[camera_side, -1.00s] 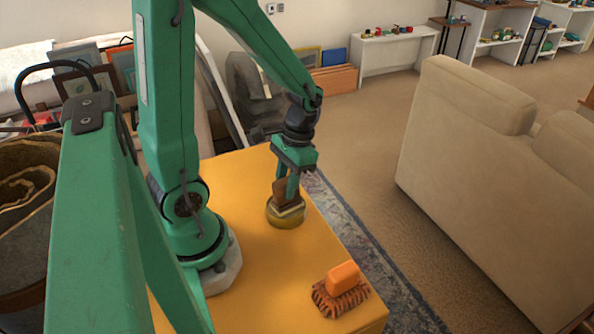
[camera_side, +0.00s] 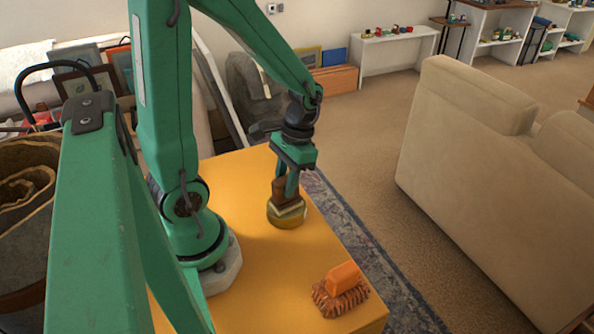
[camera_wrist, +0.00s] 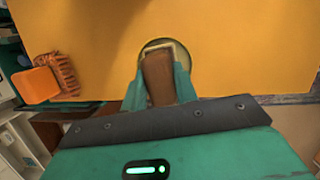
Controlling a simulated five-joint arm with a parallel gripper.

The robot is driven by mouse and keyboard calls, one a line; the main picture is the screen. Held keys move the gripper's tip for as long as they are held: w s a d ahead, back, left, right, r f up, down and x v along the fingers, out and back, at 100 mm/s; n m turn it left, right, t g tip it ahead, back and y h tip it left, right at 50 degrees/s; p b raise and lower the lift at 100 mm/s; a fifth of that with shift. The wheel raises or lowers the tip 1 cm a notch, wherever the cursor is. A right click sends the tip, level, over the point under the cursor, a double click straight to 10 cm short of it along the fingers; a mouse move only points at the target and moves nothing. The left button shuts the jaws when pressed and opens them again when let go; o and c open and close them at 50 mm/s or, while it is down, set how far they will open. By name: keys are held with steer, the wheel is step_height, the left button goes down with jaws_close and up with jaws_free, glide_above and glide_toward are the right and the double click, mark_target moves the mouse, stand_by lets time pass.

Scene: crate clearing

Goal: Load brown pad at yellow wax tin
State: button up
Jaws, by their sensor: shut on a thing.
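My gripper (camera_side: 290,184) is shut on the brown pad (camera_side: 285,191), and the pad stands between the green fingers. In the wrist view the brown pad (camera_wrist: 158,77) shows between the fingertips with a pale edge at its far end. The yellow wax tin (camera_side: 286,217) is round and stands on the orange-yellow table. The pad's lower end is at the tin's open top; how deep it reaches is hidden. The tin's rim (camera_wrist: 183,52) curves around the fingertips in the wrist view.
A brush (camera_side: 340,290) with an orange block and brown bristles lies at the table's near right corner. It also shows at the left of the wrist view (camera_wrist: 44,80). The table (camera_side: 250,260) is clear between tin and brush. A beige sofa (camera_side: 470,150) stands beyond, on the right.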

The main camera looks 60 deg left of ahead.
steer(key=shift+w+r, duration=0.1)
steer(key=shift+r, duration=3.05)
steer(key=w+d+r, duration=0.2)
steer(key=w, duration=0.7)
steer(key=w+d+r+m, duration=0.1)
steer(key=w+d+r, duration=0.1)
steer(key=w, duration=0.7)
steer(key=shift+d+r+m+y, duration=0.3)
steer(key=shift+d+r+y, duration=0.1)
steer(key=shift+d, duration=0.35)
